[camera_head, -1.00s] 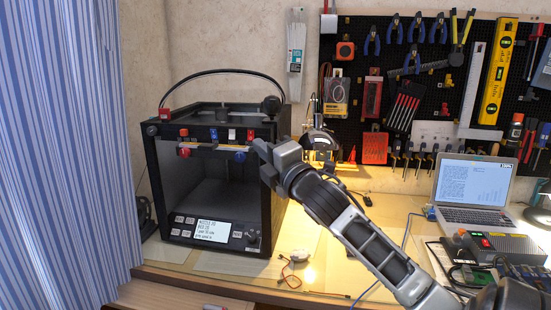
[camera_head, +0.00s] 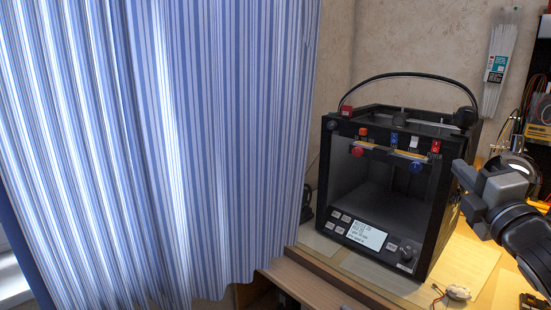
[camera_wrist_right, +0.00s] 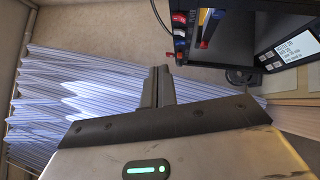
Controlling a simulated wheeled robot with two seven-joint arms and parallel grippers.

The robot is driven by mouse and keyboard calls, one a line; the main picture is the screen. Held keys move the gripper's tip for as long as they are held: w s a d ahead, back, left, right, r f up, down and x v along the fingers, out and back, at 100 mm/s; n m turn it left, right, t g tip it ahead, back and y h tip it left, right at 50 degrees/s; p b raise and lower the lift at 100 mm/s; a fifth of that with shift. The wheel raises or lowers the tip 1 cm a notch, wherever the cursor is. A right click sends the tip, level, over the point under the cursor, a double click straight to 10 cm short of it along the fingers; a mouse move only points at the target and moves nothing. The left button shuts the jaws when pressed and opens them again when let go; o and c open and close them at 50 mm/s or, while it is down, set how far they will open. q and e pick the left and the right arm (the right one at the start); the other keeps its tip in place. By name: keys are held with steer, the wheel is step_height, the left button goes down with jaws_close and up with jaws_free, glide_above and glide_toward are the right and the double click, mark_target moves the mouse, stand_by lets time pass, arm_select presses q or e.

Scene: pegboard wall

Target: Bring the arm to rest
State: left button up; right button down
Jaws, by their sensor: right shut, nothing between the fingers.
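My right gripper (camera_head: 466,176) is at the right side of the head view, in front of the right edge of the black 3D printer (camera_head: 343,190). In the right wrist view its two fingers (camera_wrist_right: 158,86) are together, with nothing between them. The printer also shows at the upper right of the right wrist view (camera_wrist_right: 262,40). Whether the gripper touches the printer cannot be told. My right arm runs off the right edge of the head view. My left gripper is not in view.
A blue striped curtain (camera_head: 170,150) fills the left half of the head view. The printer stands on a wooden workbench (camera_head: 470,265) with a small wired part (camera_head: 457,292) in front. Packed cable ties (camera_head: 499,62) hang on the wall at the upper right.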

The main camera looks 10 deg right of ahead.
steer(key=s+a+f+m+g+y, duration=0.1)
steer(key=a+f+m+g, duration=0.2)
steer(key=f, duration=0.9)
steer(key=s+a+f+m+g+y, duration=0.15)
steer(key=a+f+m, duration=0.3)
steer(key=f, duration=0.65)
steer(key=s+a+f+m+g+y, duration=0.2)
steer(key=s+a+f+m, duration=0.2)
steer(key=s+a+f, duration=0.3)
steer(key=s+a+f+m+g+y, duration=0.2)
steer(key=s+a+f, duration=0.5)
steer(key=a+f, duration=0.4)
steer(key=shift+a+f+m+g, duration=0.15)
steer(key=shift+a+m+g, duration=0.4)
steer(key=shift+a+m, duration=0.65)
